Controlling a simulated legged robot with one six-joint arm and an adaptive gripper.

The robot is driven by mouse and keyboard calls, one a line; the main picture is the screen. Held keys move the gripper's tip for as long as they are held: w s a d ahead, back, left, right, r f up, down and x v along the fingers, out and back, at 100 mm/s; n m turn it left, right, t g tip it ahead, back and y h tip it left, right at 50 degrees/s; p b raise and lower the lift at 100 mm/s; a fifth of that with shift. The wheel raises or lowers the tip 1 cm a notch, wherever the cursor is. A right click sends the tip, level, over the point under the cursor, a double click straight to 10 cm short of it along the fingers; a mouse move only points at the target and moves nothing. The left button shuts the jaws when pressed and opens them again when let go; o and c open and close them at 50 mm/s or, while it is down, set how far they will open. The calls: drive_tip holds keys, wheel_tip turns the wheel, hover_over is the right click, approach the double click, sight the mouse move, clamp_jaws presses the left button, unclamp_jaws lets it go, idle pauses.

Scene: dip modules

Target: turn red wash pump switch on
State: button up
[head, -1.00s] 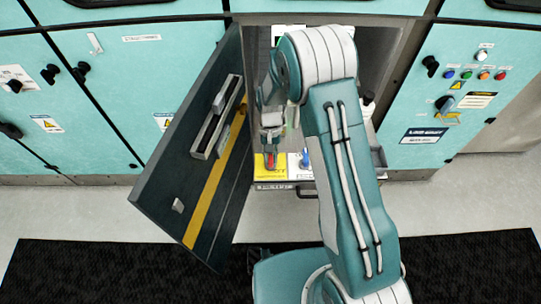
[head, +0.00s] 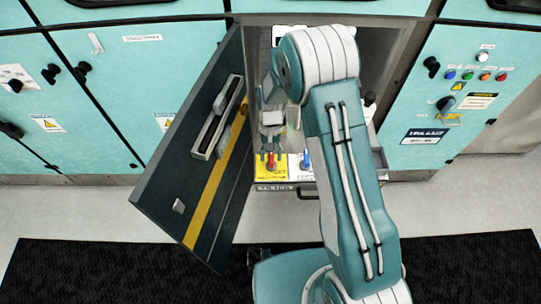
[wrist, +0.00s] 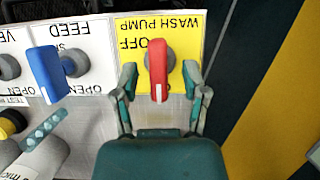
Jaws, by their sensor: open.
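The red wash pump switch (wrist: 158,72) is a red lever on a grey round base, on a yellow label plate (wrist: 127,25) that reads WASH PUMP and OFF upside down in the wrist view. Its lever runs up and down there, with a white mark at the lower end. My gripper (wrist: 159,68) is open, with one finger on each side of the lever and gaps visible on both sides. In the head view my gripper (head: 272,152) is above the red switch (head: 271,163), inside the open cabinet. Whether the ON word is present cannot be seen.
A blue lever (wrist: 47,72) on a white FEED plate stands close to the left of the red one in the wrist view. The open dark cabinet door (head: 200,150) with a yellow stripe borders the left side. Other panels (head: 450,100) stand at right.

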drive_tip(key=v, duration=1.1)
drive_tip(key=shift+r, duration=0.15)
drive_tip(key=s+d+r+t, duration=0.2)
drive_tip(key=s+d+r, duration=0.15)
drive_tip(key=r, duration=0.55)
drive_tip(key=s+d+r+t, duration=0.3)
drive_tip(key=s+r, duration=0.1)
drive_tip(key=r, duration=0.4)
drive_tip(key=s+d+r+t, duration=0.2)
drive_tip(key=s+d+r, duration=0.1)
drive_tip(key=s, duration=0.5)
drive_tip(key=s+d+r+t, duration=0.3)
drive_tip(key=s, duration=0.5)
drive_tip(key=shift+s+r, duration=0.25)
